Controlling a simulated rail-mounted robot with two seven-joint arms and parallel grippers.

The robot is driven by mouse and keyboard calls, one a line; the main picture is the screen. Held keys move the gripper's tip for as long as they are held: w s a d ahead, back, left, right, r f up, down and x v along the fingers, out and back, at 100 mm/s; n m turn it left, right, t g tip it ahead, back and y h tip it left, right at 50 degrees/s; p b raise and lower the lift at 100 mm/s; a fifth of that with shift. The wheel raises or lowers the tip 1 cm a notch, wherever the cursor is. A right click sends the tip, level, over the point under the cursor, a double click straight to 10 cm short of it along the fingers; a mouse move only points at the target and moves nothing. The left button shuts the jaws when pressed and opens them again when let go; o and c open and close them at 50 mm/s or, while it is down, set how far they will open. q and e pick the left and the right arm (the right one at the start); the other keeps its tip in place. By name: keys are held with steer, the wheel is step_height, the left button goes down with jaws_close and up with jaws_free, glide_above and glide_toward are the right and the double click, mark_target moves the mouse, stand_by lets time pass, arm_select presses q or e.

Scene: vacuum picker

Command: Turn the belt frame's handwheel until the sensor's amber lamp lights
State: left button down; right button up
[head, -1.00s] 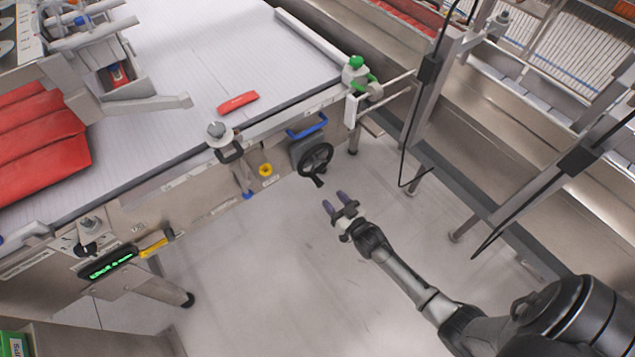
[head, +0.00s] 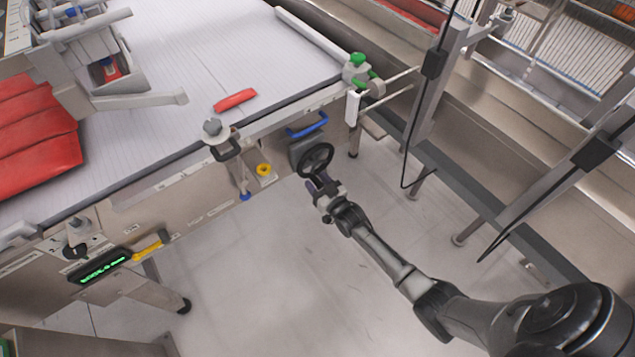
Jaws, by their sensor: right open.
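The black handwheel (head: 316,160) sits on the side of the belt frame (head: 200,192), below a blue handle. My right gripper (head: 318,183) is open at the lower rim of the handwheel. Its fingertips overlap the wheel's lower edge and its crank knob, which is hidden. I cannot tell whether the fingers touch it. A sensor with a green cap (head: 357,62) stands at the belt's far right corner; I see no amber light on it, and I cannot tell whether it is the task's sensor. My left gripper is not in view.
A red packet (head: 235,100) lies on the white belt (head: 200,60). A blue handle (head: 307,126) and a yellow ring (head: 264,170) are near the wheel. A green-lit display (head: 103,266) is at lower left. Metal posts with black cables stand right. The floor below the wheel is clear.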

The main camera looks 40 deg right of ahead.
steer(key=shift+c, duration=0.4)
steer(key=c, duration=0.6)
jaws_close()
steer(key=shift+r, duration=0.1)
